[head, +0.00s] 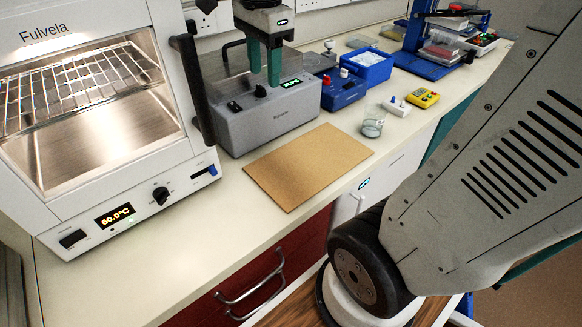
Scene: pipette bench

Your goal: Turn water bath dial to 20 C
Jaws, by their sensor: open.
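The water bath (268,132) is a grey box with a clear cover, standing against the wall right of the incubator. Its front panel has a black dial (260,91), a small green display (291,83) and a black switch (234,106). The display's reading is too small to make out, and so is the dial's setting. My gripper (264,77) points down with two green fingers apart and nothing between them. In the picture its fingertips are just above the dial and do not visibly touch it. The fingers hide part of the bath behind them.
The incubator (110,232) at left has its own black knob (161,195) and a display reading 60.0°C. A brown board (308,165) lies before the bath. A glass beaker (373,121), yellow timer (423,97), blue device (342,92) and blue tray (367,68) stand to the right.

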